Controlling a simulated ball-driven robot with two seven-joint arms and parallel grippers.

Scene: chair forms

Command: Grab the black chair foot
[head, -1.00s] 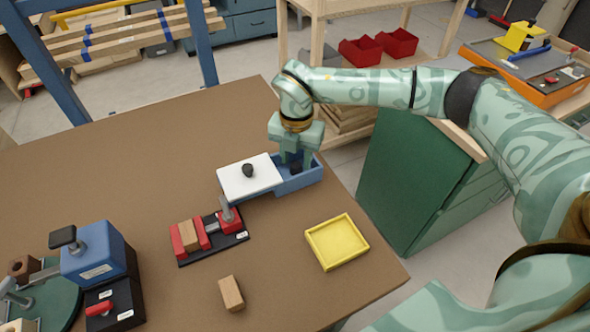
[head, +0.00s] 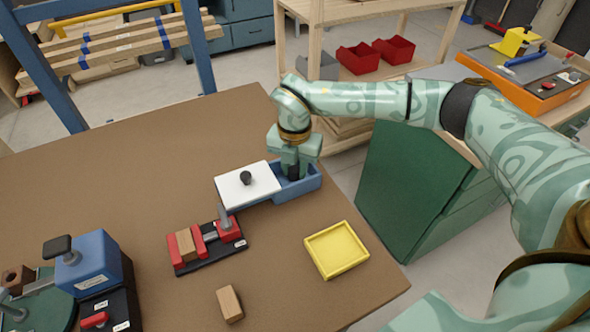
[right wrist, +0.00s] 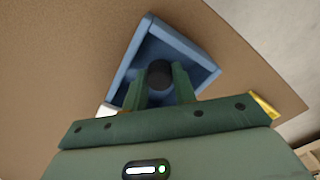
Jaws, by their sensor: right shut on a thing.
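The black chair foot (right wrist: 160,73) is a round dark piece between the fingers of my right gripper (right wrist: 160,88) in the right wrist view. The gripper is shut on it, one finger on each side. In the head view my right gripper (head: 293,170) reaches down into the open right part of the blue box (head: 308,186), and its fingers largely hide the foot. The box's blue walls (right wrist: 190,47) surround the fingertips in the wrist view. A white lid (head: 236,190) with a black knob (head: 246,178) covers the box's left part. My left gripper is not in view.
A yellow tray (head: 363,262) lies front right of the box. A red clamp fixture (head: 201,232) holding a wooden block stands front left. A loose wooden block (head: 230,304) lies near the front. A blue press (head: 92,266) stands at left. The table's back left is clear.

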